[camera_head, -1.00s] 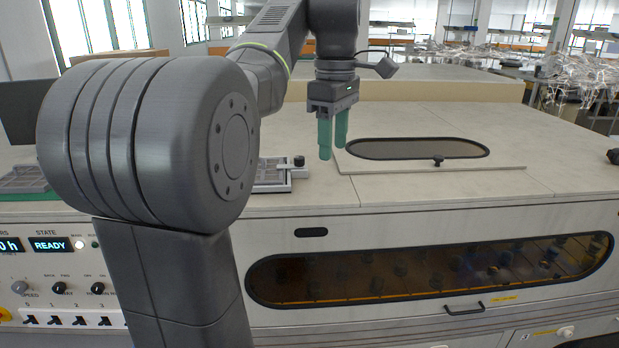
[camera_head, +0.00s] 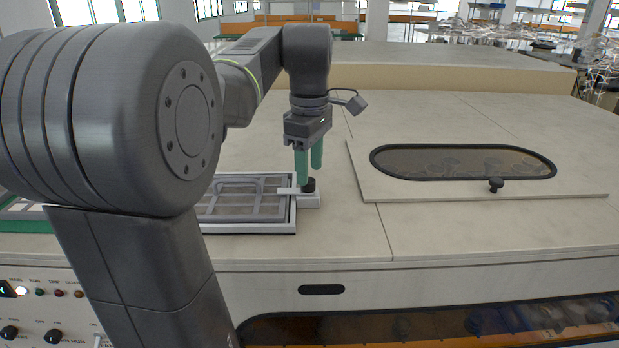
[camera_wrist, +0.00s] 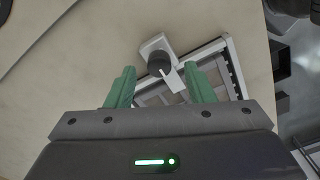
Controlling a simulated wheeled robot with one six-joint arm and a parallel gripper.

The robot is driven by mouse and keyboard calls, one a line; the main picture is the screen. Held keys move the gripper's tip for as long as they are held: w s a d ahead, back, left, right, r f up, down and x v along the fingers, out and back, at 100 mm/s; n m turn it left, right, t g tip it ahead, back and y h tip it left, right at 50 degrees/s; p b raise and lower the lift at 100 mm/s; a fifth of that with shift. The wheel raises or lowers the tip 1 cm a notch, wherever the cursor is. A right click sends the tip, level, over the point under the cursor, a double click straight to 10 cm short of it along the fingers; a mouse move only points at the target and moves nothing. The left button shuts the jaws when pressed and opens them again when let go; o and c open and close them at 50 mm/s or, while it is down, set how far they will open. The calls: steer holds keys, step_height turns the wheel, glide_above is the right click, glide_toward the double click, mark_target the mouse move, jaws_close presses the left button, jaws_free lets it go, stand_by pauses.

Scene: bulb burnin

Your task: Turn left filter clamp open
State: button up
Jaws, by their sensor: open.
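A filter frame (camera_head: 243,227) with a grey grid lies on the machine's top, partly hidden behind my arm. A clamp with a black knob (camera_head: 308,184) and a pale bar sits at its right end. The clamp's bar reaches over the frame's edge. My gripper (camera_head: 309,170) points down with green fingers close above the knob in the head view. In the wrist view the knob (camera_wrist: 158,64) shows beyond and between the two open fingers (camera_wrist: 160,85). The fingers are apart and hold nothing. The left part of the filter is hidden.
A panel with a dark oval window (camera_head: 462,162) and a small black knob (camera_head: 495,184) lies to the right on the machine top. The pale top (camera_head: 420,110) behind is clear. A control panel with lamps and knobs (camera_head: 40,315) is at the front left.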

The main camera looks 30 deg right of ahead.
mark_target(310, 180)
steer(key=shift+f, duration=1.6)
steer(key=c, duration=1)
